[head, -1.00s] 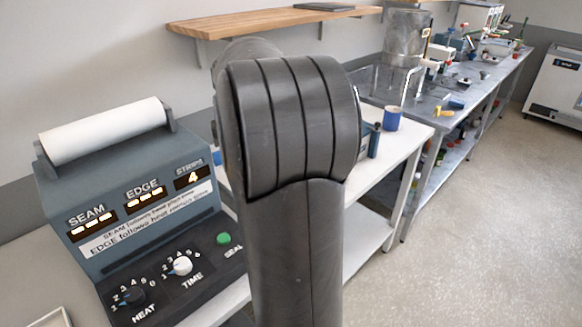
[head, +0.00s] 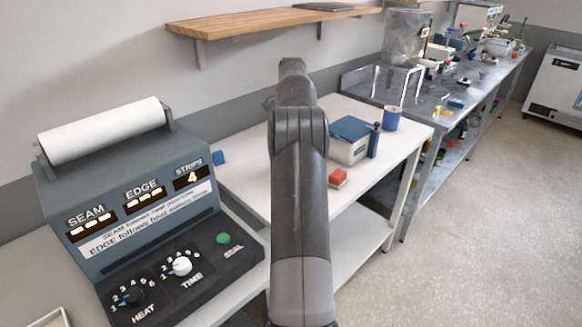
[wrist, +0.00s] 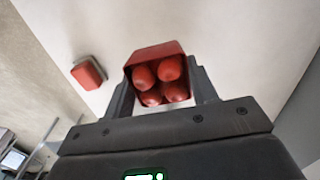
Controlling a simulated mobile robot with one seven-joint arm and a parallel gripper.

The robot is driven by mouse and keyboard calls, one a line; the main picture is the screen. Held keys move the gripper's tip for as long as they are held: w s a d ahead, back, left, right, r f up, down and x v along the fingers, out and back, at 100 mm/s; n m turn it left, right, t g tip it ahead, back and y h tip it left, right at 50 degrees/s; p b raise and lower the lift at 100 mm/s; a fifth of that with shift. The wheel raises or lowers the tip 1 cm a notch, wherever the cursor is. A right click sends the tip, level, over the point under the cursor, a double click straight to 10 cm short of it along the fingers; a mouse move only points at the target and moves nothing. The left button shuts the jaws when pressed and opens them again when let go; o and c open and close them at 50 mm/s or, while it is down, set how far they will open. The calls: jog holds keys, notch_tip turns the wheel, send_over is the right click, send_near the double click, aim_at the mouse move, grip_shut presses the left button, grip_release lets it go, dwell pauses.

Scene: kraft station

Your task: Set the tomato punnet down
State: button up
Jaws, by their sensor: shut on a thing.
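The tomato punnet (wrist: 157,52) is a small red tray holding several red tomatoes, seen in the wrist view. My gripper (wrist: 161,92) is shut on it, with a dark finger on each side. A pale surface shows behind the punnet; I cannot tell how far apart they are. In the head view my own arm hides the gripper and the punnet.
A red block (head: 338,178) lies on the white table (head: 250,185); a red item (wrist: 89,73) shows left of the punnet in the wrist view. A blue-lidded box (head: 350,138) and blue cup (head: 392,118) stand farther back. The sealing machine (head: 130,210) is at left.

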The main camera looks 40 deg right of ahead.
jog(key=shift+w+d+f+m, duration=0.3)
jog(key=shift+w+f, duration=0.15)
notch_tip(320, 180, down, 10)
jog(key=shift+r, duration=0.1)
jog(key=shift+f, duration=0.2)
jog(key=o, duration=1)
jog(key=shift+r, duration=0.1)
